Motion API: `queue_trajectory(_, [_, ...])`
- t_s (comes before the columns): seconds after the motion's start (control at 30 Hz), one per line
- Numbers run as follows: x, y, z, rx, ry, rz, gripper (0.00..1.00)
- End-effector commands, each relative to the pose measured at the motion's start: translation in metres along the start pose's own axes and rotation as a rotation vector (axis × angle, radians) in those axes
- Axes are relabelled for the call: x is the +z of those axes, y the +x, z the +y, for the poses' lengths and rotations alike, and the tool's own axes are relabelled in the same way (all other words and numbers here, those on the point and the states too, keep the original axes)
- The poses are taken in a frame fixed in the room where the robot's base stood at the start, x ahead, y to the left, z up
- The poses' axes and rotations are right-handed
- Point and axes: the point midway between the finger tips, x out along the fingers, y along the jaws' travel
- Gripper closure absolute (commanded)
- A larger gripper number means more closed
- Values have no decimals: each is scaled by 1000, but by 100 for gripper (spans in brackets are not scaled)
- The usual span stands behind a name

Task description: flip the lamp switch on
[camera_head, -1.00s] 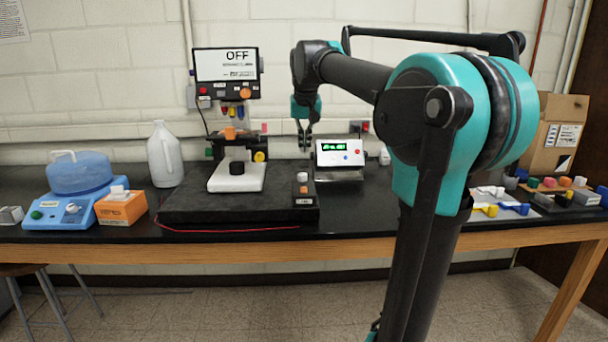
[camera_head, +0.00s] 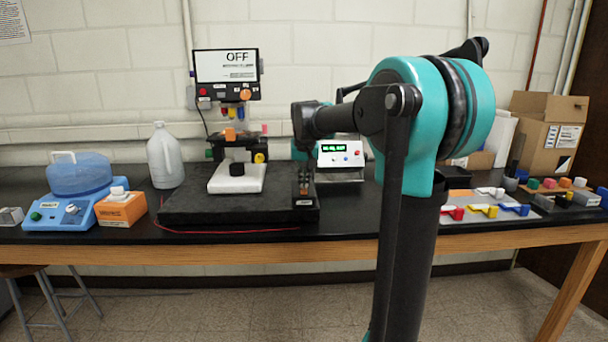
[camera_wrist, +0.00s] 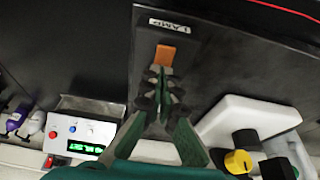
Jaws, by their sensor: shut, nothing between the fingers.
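The lamp switch, a small orange-brown rocker (camera_wrist: 165,55), sits beside a white LAMP label (camera_wrist: 174,23) on a dark surface in the wrist view. In the head view the label (camera_head: 304,203) shows at the front right of the black platform. My gripper (camera_wrist: 161,72) is shut and empty, its fingertips close to the rocker's near edge; I cannot tell whether they touch it. In the head view my gripper (camera_head: 304,178) is over the switch and partly hides it. The monitor (camera_head: 227,65) reads OFF.
A microscope with a white base (camera_head: 237,178) stands left of the switch. A box with a green display (camera_head: 340,153) stands behind right. The black platform (camera_head: 190,210) is otherwise mostly bare. A blue bath (camera_head: 75,190), orange box (camera_head: 121,208) and white jug (camera_head: 164,155) stand at left.

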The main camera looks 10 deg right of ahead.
Motion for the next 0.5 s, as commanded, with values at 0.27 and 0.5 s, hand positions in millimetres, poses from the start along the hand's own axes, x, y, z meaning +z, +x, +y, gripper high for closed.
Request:
queue_trajectory(0.27, [0, 1, 0, 0, 0, 0, 100])
queue_trajectory(0.5, [-1, 8, 0, 0, 0, -3, 100])
